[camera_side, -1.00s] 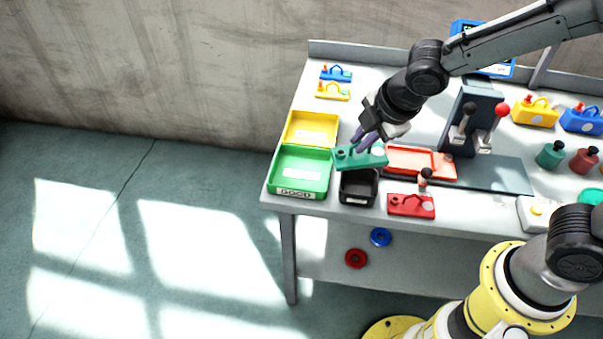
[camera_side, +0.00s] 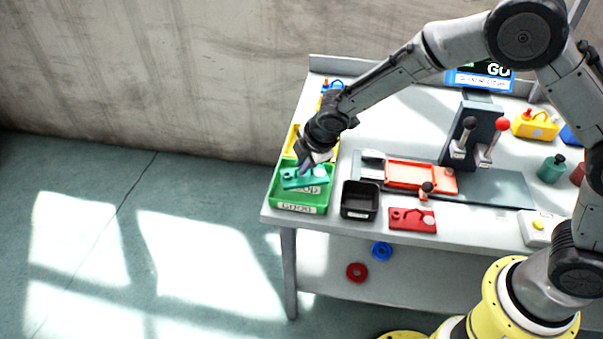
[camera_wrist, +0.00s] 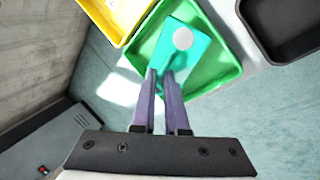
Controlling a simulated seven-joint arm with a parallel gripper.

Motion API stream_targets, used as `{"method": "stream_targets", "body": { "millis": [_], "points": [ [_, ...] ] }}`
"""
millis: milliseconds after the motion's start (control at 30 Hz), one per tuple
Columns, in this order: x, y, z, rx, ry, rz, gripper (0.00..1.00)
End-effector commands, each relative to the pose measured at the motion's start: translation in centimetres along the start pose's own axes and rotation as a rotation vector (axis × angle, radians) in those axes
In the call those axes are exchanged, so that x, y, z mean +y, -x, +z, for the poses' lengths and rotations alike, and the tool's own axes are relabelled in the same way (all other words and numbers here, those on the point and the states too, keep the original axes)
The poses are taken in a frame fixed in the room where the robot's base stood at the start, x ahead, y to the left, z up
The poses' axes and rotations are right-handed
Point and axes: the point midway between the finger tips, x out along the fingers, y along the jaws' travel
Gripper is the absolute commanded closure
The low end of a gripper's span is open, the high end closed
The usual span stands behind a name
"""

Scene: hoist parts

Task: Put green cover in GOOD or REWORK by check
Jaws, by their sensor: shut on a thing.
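The green cover (camera_side: 304,178) is a flat teal-green plate with a pale round spot. My gripper (camera_side: 306,166) is shut on it and holds it over the green GOOD tray (camera_side: 300,208). In the wrist view, the two purple fingers of my gripper (camera_wrist: 166,85) pinch the cover (camera_wrist: 190,50), with the green tray (camera_wrist: 222,80) under it. I cannot tell whether the cover touches the tray floor. The yellow tray (camera_side: 292,143) stands behind the green one, partly hidden by my arm. A screen (camera_side: 490,75) at the back reads GO.
A black bin (camera_side: 360,212) stands right of the green tray. A red cover (camera_side: 412,220) lies beside it. An orange fixture (camera_side: 420,175) and a press with levers (camera_side: 472,140) stand farther right. The table's left edge is close to the trays.

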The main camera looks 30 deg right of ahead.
Motion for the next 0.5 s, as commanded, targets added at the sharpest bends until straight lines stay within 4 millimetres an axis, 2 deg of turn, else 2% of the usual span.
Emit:
{"method": "stream_targets", "body": {
  "millis": [67, 233, 500],
  "points": [
    [0.2, -0.8, -0.2, 0.001, 0.000, 0.001, 1.00],
    [-0.8, -2.9, -0.1, 0.000, 0.001, 0.000, 1.00],
    [-1.0, -3.4, -0.1, 0.002, 0.000, 0.003, 1.00]
  ]
}}
